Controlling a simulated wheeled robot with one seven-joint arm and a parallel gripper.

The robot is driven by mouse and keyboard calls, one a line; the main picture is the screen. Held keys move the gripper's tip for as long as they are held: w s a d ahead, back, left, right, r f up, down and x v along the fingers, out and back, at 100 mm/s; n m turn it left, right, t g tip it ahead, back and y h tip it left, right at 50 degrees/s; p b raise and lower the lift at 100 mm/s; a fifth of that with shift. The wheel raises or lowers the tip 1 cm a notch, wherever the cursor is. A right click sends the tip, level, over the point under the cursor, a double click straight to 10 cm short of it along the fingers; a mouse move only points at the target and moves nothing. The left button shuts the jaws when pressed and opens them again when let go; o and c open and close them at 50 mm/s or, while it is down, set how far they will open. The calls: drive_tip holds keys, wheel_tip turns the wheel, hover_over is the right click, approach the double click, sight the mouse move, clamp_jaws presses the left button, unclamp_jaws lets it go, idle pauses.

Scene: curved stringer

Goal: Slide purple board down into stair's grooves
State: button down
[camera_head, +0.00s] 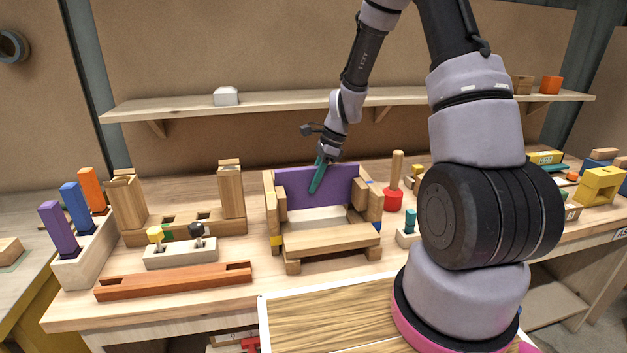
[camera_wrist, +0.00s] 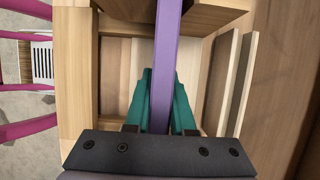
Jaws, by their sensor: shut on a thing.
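The purple board (camera_head: 295,188) stands upright at the back of the wooden stair (camera_head: 330,240), between its two side stringers, in the head view. The gripper is shut on the board. The stair's wooden parts (camera_wrist: 75,70) lie around it. How deep the board sits in the grooves is hidden.
A red base with a wooden peg (camera_head: 393,195) stands right of the stair. A block with several coloured pegs (camera_head: 85,255) and a reddish wooden bar (camera_head: 175,281) are at left. A shelf (camera_head: 270,106) runs along the wall behind my gripper.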

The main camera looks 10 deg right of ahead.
sight(314, 195)
drive_tip(key=shift+f, duration=2.2)
drive_tip(key=c, duration=0.7)
unclamp_jaws()
drive_tip(key=v, duration=1)
drive_tip(key=shift+d+r, duration=0.15)
drive_tip(key=shift+r, duration=0.2)
